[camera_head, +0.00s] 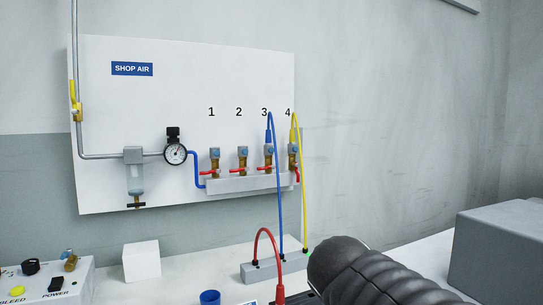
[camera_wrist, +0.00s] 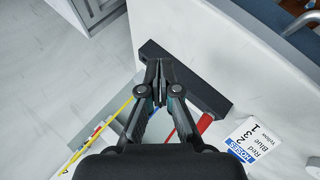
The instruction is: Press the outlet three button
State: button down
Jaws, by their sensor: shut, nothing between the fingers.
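Outlet three (camera_head: 268,153) is on the white wall panel (camera_head: 110,120), under the printed number 3, with a red lever and a blue hose (camera_head: 278,200) on it. The blue hose drops to a grey block (camera_head: 262,272) on the table; a small green spot shows on the block's right side, partly behind my arm. My gripper (camera_wrist: 160,82) is shut and empty in the wrist view, over a dark bar (camera_wrist: 205,97). My dark arm hides part of the table in the head view, and my fingers do not show there.
A yellow hose (camera_head: 301,160) hangs from outlet four, and a red hose (camera_head: 258,238) arches over the block. A white cube (camera_head: 141,261) and a control box (camera_head: 50,285) stand left, a large grey box (camera_head: 505,250) right. A HOSES card (camera_wrist: 257,138) lies by my gripper.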

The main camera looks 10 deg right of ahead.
aim_at(271, 150)
jog(key=w+a+r+n+t+h+b, duration=0.1)
jog(key=w+r+n+t, duration=0.3)
jog(key=w+r+n, duration=0.4)
jog(key=w+a+r+n+t+h+b, duration=0.1)
jog(key=w+a+r+n+t+h, duration=0.2)
jog(key=w+r+n, duration=0.5)
jog(key=w+r+t+h, duration=0.1)
jog(key=w+r+t, duration=0.1)
jog(key=w+r, duration=0.5)
jog(key=shift+w+a+b, duration=0.2)
jog(key=shift+w+b, duration=0.1)
jog(key=shift+w, duration=1)
jog(key=w+a+p, duration=0.2)
jog(key=w+p, duration=0.2)
jog(key=w, duration=0.4)
jog(key=shift+w, duration=0.25)
jog(key=shift+w+a, duration=0.1)
jog(key=shift+a, duration=0.05)
jog(key=shift+w+a, duration=0.1)
jog(key=shift+w, duration=0.2)
